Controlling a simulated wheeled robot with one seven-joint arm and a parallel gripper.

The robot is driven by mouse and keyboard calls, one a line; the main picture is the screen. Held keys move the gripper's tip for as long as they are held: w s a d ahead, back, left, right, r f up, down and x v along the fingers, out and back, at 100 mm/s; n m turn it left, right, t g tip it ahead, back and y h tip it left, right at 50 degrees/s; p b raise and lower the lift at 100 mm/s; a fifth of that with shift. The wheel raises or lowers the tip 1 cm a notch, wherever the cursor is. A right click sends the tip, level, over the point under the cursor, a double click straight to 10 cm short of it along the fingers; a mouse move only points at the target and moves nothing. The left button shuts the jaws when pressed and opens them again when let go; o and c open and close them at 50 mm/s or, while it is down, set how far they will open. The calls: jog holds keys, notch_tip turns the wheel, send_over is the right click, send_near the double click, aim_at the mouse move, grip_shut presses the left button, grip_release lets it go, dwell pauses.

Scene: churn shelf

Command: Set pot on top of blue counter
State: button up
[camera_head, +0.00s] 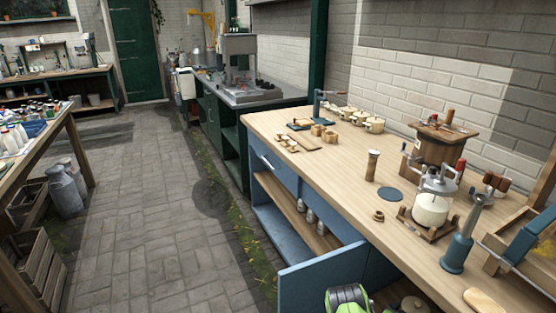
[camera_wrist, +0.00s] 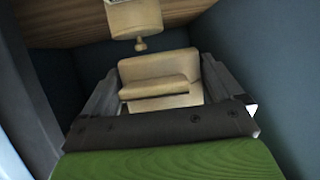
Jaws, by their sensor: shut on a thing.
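The blue counter (camera_head: 345,190) has a pale wooden top and runs along the right side of the head view. In the wrist view my gripper (camera_wrist: 160,82) is shut, with a finger on each side of a smooth cream thing, which I take to be the pot (camera_wrist: 158,66). Its full shape is hidden behind my gripper's dark crossbar. The surroundings there are dark blue walls and wood, like the inside of the counter. In the head view my green wrist part shows at the bottom edge by the open blue door; my fingers are hidden.
A cream piece with a knob (camera_wrist: 135,20) is close beyond the gripper. The counter's right half is crowded: a glass jar in a stand (camera_head: 432,207), a blue cylinder (camera_head: 458,250), a wooden grinder (camera_head: 372,166). The open blue door (camera_head: 322,280) stands out. The top's front middle has bare wood.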

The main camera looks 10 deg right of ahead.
jog(key=shift+s+a+r+t, duration=0.3)
jog(key=shift+a+r, duration=0.2)
jog(key=shift+r, duration=0.15)
jog(key=shift+w+a+r+n, duration=0.25)
jog(key=shift+w+a+n, duration=0.1)
jog(key=shift+w+n, duration=0.05)
jog(key=w+a+r+n+t+y, duration=0.3)
jog(key=a+r+n+y, duration=0.3)
jog(key=a+r, duration=0.7)
jog(key=w+a+r+n+t+y, duration=0.3)
jog(key=a+r+n+y, duration=0.3)
jog(key=a+r, duration=0.8)
notch_tip(320, 180, up, 3)
jog(key=shift+w+f+n+t, duration=0.15)
jog(key=shift+n+t, duration=0.25)
jog(key=shift+t, duration=0.5)
jog(key=shift+a+r, duration=0.1)
jog(key=shift+r, duration=0.15)
